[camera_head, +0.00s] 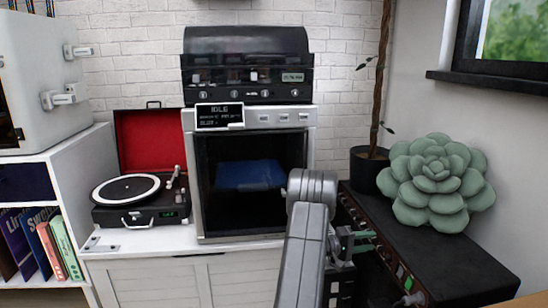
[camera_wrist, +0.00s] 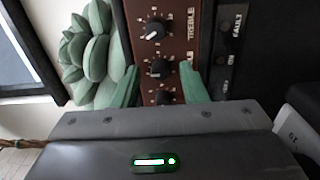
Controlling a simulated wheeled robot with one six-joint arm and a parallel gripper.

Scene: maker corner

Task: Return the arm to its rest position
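My gripper (camera_head: 360,241) is in the lower middle of the head view, at the front of the dark amplifier (camera_head: 455,265). My grey arm link runs up from the bottom edge beside it. In the wrist view my gripper (camera_wrist: 158,82) shows two green fingers spread apart, with nothing held between them. Behind the gap is the amplifier's brown panel (camera_wrist: 178,45) with several black knobs, one labelled treble. I cannot tell whether the fingers touch the panel.
A green succulent-shaped cushion (camera_head: 437,182) sits on the amplifier, with a potted trunk (camera_head: 368,165) behind. A glass-fronted machine reading IDLE (camera_head: 250,175) stands on the white cabinet (camera_head: 150,270), beside an open red-lidded record player (camera_head: 140,205). A bookshelf (camera_head: 75,170) is left.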

